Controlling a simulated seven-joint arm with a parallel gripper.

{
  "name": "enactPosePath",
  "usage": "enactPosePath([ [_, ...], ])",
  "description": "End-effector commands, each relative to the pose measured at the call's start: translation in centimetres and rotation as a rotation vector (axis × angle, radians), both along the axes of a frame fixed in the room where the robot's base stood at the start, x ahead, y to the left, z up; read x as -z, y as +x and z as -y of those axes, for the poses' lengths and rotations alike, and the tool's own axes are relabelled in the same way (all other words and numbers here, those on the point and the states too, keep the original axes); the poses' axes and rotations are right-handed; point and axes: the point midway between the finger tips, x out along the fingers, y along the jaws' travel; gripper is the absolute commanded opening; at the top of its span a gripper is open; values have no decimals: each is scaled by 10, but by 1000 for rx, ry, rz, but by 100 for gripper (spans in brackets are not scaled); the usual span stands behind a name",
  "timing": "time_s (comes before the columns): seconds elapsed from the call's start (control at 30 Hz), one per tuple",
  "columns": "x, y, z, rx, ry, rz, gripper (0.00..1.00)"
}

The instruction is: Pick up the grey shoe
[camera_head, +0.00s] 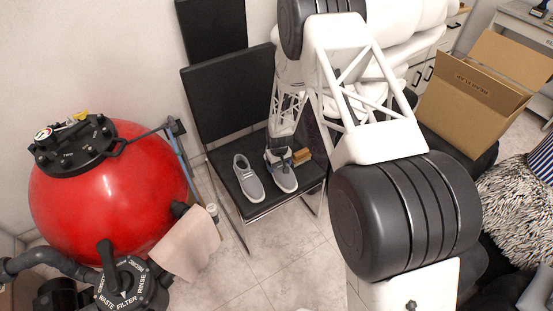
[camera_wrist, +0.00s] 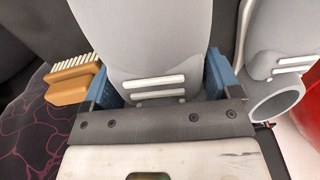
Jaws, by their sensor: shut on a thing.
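Two grey shoes with white soles are at the black chair. The right-hand grey shoe (camera_head: 286,183) is under my gripper (camera_head: 279,157) at the seat's front right part. In the wrist view the blue fingers of my gripper (camera_wrist: 162,82) are shut on this grey shoe (camera_wrist: 160,40), one on each side. I cannot tell whether its sole touches the seat. The other grey shoe (camera_head: 248,179) lies on the seat to the left, apart from my gripper. It also shows at the right in the wrist view (camera_wrist: 285,45).
A wooden brush (camera_head: 302,156) lies just right of the held shoe; it also shows in the wrist view (camera_wrist: 72,82). The chair's backrest (camera_head: 228,95) rises behind the seat. A red filter tank (camera_head: 110,195) stands left. An open cardboard box (camera_head: 470,105) is at right.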

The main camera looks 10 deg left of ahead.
Motion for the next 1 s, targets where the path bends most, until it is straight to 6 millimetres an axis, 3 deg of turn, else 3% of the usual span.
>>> enactPosePath([
  [0.23, -5, -42, 20, 0, -1, -1, 50],
  [0.5, -8, -74, 35, 0, 0, 0, 50],
  [1.0, -10, -89, 42, 0, 1, 1, 50],
])
